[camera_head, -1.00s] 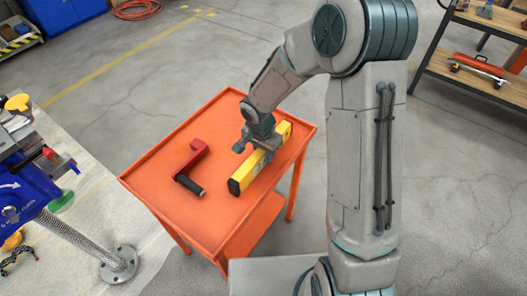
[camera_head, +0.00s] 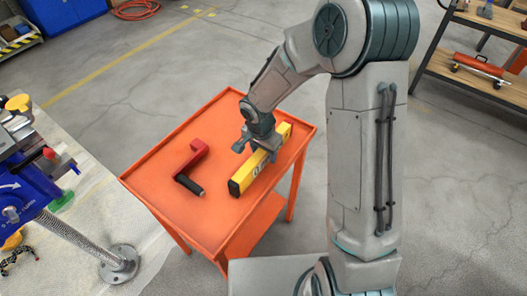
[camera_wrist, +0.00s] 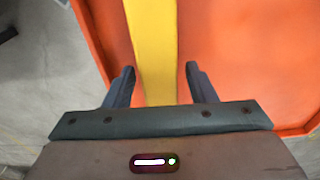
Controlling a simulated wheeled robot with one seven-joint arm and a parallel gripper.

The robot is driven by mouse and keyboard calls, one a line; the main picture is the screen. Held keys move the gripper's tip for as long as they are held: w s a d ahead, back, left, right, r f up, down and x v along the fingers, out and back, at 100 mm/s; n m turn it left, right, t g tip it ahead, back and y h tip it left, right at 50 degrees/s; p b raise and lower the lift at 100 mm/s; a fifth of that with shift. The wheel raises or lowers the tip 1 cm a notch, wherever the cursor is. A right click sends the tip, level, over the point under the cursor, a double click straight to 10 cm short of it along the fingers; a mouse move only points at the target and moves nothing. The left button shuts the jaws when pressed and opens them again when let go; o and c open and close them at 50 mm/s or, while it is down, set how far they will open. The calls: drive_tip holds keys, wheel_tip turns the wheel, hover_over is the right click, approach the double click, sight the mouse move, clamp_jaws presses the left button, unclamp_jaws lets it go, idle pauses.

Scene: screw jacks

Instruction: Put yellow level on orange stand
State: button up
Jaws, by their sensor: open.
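The yellow level (camera_head: 243,178) lies on the top of the orange stand (camera_head: 211,218), toward its right side. In the wrist view the level (camera_wrist: 154,45) runs up the picture between my two fingers. My gripper (camera_head: 257,150) is open over the level, one finger on each side, with a gap left and right. In the wrist view my gripper (camera_wrist: 160,82) shows both fingers apart. The orange stand top also fills much of the wrist view (camera_wrist: 235,60). I cannot tell how far the fingertips are above the stand top.
A red crank with a black handle (camera_head: 187,184) lies on the stand, left of the level. A blue machine (camera_head: 30,185) stands at the far left. Shelves (camera_head: 475,70) stand at the upper right.

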sight(262, 153)
drive_tip(key=r, duration=0.7)
drive_tip(key=s+a+r, duration=0.1)
drive_tip(key=r, duration=0.3)
drive_tip(key=shift+r, duration=0.1)
drive_tip(key=s+d+r+n+t, duration=0.1)
drive_tip(key=s+d+r+n, duration=0.2)
drive_tip(key=s+d+r, duration=0.2)
drive_tip(key=s+d+r+n, duration=0.4)
drive_tip(key=s+d, duration=0.4)
drive_tip(key=s, duration=0.4)
drive_tip(key=shift+s+r+t+y, duration=0.2)
drive_tip(key=shift+r+t+y, duration=0.2)
